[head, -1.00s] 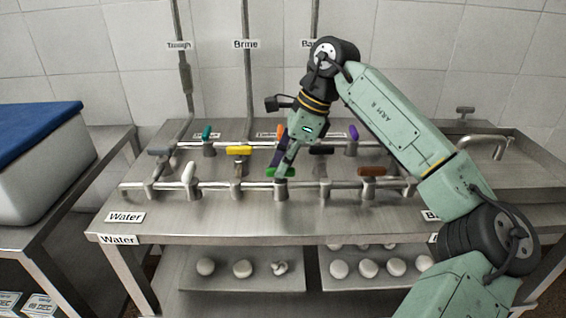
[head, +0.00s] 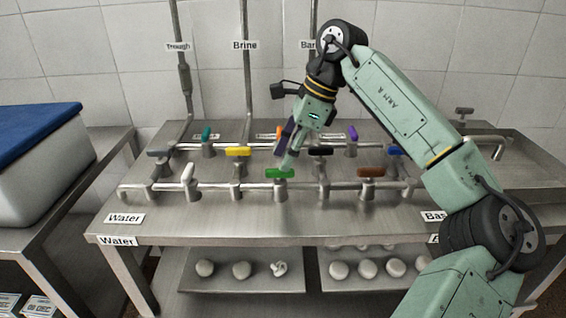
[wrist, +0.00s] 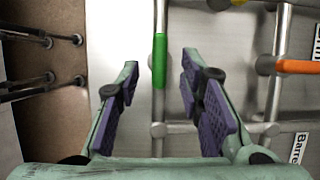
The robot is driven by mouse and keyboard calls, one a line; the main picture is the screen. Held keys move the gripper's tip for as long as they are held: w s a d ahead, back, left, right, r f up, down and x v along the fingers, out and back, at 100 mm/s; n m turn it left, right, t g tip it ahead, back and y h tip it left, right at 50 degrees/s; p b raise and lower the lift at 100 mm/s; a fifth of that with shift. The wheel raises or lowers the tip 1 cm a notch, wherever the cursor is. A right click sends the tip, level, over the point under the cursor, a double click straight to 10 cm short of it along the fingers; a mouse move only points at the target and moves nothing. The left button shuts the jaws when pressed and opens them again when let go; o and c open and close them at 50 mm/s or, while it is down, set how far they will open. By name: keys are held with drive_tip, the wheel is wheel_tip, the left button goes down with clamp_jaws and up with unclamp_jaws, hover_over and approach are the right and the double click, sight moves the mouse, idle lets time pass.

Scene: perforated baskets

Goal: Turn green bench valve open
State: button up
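The green valve handle (head: 280,173) sits on the front pipe of the bench, near its middle. It lies lengthwise along that pipe. In the wrist view the green handle (wrist: 159,60) stands upright in the picture, ahead of the gap between my fingers. My gripper (head: 286,160) is just above and behind the handle in the head view. The wrist view shows my gripper (wrist: 160,85) open, with one purple-padded finger on each side and nothing held.
Teal (head: 207,133), orange (head: 281,131) and purple (head: 353,132) handles are behind. The bench front (head: 250,220) is clear.

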drive_tip(key=v, duration=0.9)
